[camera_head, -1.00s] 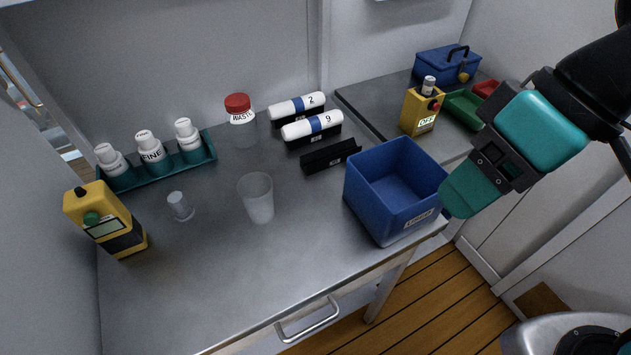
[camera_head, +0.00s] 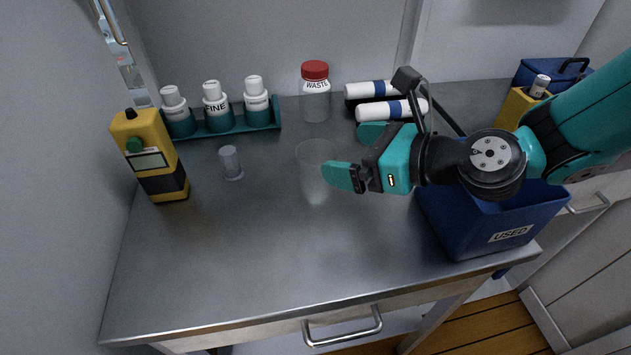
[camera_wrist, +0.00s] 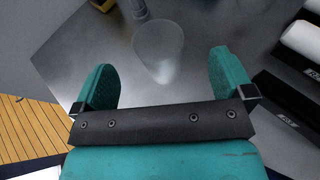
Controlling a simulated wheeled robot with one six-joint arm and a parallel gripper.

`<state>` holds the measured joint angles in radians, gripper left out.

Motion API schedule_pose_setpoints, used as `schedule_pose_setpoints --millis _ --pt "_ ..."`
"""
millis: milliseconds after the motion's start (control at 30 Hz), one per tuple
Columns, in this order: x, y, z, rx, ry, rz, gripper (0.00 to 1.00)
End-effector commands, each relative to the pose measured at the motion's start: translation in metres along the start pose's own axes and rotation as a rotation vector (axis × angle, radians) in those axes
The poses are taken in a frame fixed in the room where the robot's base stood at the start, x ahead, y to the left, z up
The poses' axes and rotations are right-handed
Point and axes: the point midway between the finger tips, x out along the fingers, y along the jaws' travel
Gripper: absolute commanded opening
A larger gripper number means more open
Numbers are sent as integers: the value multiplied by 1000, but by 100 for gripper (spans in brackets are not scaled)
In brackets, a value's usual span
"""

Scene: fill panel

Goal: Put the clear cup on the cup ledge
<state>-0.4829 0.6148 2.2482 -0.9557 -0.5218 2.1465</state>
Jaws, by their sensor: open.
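The clear cup (camera_head: 312,178) stands upright on the metal bench, left of the blue bin. It also shows in the wrist view (camera_wrist: 158,45), centred ahead of my gripper (camera_wrist: 160,65). My gripper (camera_head: 350,152) is open and reaches in from the right, low over the bench. Its teal fingers point toward the cup, one to each side; one finger overlaps the cup's right edge in the head view. I cannot tell whether either finger touches it. I cannot make out a cup ledge for certain in either view.
A small clear vial (camera_head: 230,163) and a yellow meter (camera_head: 155,160) stand to the left. A teal rack (camera_head: 240,125) with several white-capped bottles and a red-lidded waste jar (camera_head: 316,95) are behind. A blue bin (camera_head: 490,225) is at right. The bench front is clear.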

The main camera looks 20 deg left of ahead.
Motion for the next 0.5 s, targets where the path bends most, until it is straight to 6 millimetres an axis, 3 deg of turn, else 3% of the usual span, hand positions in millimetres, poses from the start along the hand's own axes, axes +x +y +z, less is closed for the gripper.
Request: schedule_pose_setpoints --millis 500 --pt "66 6 -5 5 -2 0 99"
